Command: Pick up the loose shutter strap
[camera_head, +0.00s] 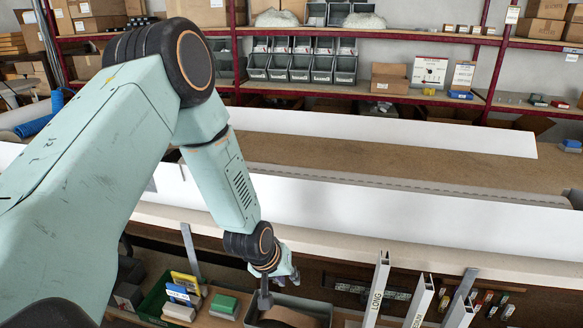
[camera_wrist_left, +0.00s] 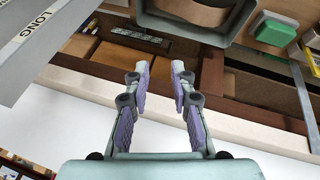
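A brown curved band (camera_head: 287,317), which looks like the strap, lies in a grey bin (camera_head: 325,304) at the bottom edge of the head view, partly cut off. In the left wrist view the brown band (camera_wrist_left: 190,12) shows at the top inside the grey bin (camera_wrist_left: 195,38). My left gripper (camera_head: 290,273) is just above and behind this bin in the head view. In the left wrist view its two fingers (camera_wrist_left: 160,68) are apart with nothing between them. The band is beyond the fingertips, not touched. My right gripper is not in view.
White profiles (camera_head: 390,210) lie along the bench behind the arm. Upright metal posts, one a profile marked LONG (camera_head: 377,290), stand right of the bin. A green block (camera_head: 223,304) and a yellow item (camera_head: 186,281) sit left of it. Shelves with grey bins (camera_head: 300,69) are behind.

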